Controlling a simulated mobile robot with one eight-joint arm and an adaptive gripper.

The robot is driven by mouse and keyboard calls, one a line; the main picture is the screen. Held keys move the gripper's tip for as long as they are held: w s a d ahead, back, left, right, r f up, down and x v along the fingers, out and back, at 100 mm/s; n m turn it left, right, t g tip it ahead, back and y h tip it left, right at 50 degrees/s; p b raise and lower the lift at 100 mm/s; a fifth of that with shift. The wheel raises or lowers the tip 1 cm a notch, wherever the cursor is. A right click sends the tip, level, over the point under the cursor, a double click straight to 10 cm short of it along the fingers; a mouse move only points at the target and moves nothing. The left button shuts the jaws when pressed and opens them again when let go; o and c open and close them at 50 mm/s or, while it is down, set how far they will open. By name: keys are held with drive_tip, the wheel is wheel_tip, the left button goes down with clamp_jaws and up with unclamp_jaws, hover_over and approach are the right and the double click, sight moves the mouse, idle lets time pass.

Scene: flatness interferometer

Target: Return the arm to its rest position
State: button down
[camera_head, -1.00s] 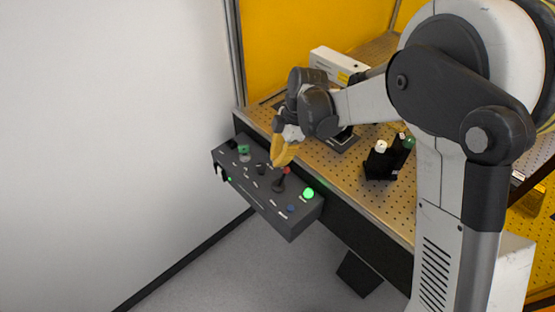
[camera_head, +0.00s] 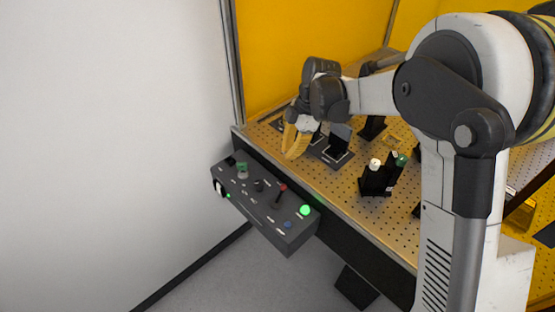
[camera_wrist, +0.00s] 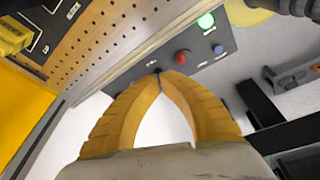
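My gripper (camera_head: 291,154) has yellow fingers and hangs over the front edge of the perforated table, behind the control box. In the wrist view, its two fingers (camera_wrist: 158,76) meet at the tips with nothing visible between them. My arm is bent, with the forearm reaching left over the table. The dark control box (camera_head: 264,205) is at the table's front, below the gripper and apart from it in the head view.
The perforated table (camera_head: 335,187) holds a dark plate-like mount (camera_head: 338,147) near the gripper and a black holder with a white-topped part (camera_head: 375,164) further right. A yellow panel (camera_head: 290,50) stands behind. A white wall (camera_head: 110,120) is at left; grey floor lies in front.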

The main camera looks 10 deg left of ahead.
drive_tip(key=shift+w+d+r, duration=0.15)
drive_tip(key=shift+w+d, duration=0.1)
drive_tip(key=shift+d, duration=0.1)
idle(0.3)
drive_tip(key=s+d+r+m+t+h+b, duration=0.1)
drive_tip(key=s+d+r+m+t+b, duration=0.3)
drive_tip(key=s+d+r+m, duration=0.55)
drive_tip(key=s+d+f+m+t+h+b, duration=0.2)
drive_tip(key=s+d+f+m+t+b, duration=0.1)
drive_tip(key=s+d+m, duration=0.8)
drive_tip(key=s+f+m+t, duration=0.1)
drive_tip(key=s+m, duration=0.1)
drive_tip(key=s, duration=0.1)
drive_tip(key=shift+d+f+b, duration=0.25)
drive_tip(key=shift+f+b, duration=0.1)
drive_tip(key=shift+b, duration=0.05)
idle(0.3)
